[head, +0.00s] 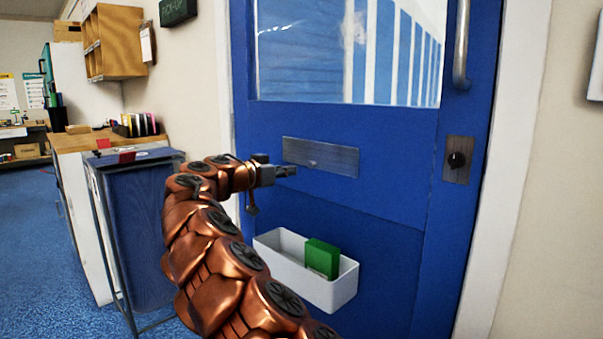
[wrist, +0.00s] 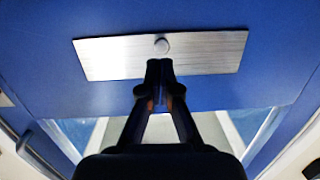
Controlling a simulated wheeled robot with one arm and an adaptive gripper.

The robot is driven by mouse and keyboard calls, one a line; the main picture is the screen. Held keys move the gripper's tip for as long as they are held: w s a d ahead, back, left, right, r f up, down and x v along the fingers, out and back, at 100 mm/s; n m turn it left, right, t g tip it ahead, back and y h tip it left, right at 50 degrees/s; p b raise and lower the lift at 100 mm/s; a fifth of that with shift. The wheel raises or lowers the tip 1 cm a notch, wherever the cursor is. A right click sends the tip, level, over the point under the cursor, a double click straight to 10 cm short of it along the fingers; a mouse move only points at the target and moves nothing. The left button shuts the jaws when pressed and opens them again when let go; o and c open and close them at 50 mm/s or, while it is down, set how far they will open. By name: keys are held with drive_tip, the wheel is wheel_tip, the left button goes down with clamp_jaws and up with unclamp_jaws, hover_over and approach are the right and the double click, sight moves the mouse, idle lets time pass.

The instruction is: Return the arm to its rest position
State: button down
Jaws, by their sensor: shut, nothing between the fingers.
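My copper-coloured arm (head: 225,245) is stretched out from the bottom of the head view and bent toward the blue door. My gripper (head: 288,171) is at its end, in front of the left part of the metal plate on the door (head: 325,158). In the wrist view my gripper (wrist: 160,66) is shut and empty. Its fingertips overlap the lower edge of the metal plate (wrist: 110,58), just below a small round knob (wrist: 161,46). I cannot tell whether the fingertips touch the plate.
A white bin (head: 330,291) on the door below my gripper holds a green box (head: 321,257). A door handle (head: 461,45) and a lock plate (head: 457,160) are to the right. A blue bin (head: 140,225) and a counter (head: 85,141) stand left. Blue floor (head: 30,240) is open at far left.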

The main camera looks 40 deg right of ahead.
drive_tip(key=a+p, duration=0.1)
drive_tip(key=a, duration=0.7)
drive_tip(key=s+a+r+n+g+y+p, duration=0.1)
drive_tip(key=s+r+n+y+p, duration=0.15)
drive_tip(key=s+r+p, duration=0.45)
drive_tip(key=s+a+r+n+g+y+p, duration=0.1)
drive_tip(key=s+r+y+p, duration=0.25)
drive_tip(key=s+p, duration=0.65)
drive_tip(key=s+a+f+n+y+p, duration=0.2)
drive_tip(key=s+a+n+y+p, duration=0.3)
drive_tip(key=s+a, duration=0.7)
drive_tip(key=s+a+f+n+g+y+p, duration=0.1)
drive_tip(key=s+a+n+y+p, duration=0.4)
drive_tip(key=s+a+n+p, duration=0.3)
drive_tip(key=s+a+p, duration=0.4)
drive_tip(key=a+p, duration=0.1)
drive_tip(key=a, duration=0.1)
drive_tip(key=shift+s+a+f+n+y, duration=0.2)
drive_tip(key=shift+f+n+y, duration=0.1)
drive_tip(key=shift+f+n, duration=0.1)
drive_tip(key=shift+a, duration=0.1)
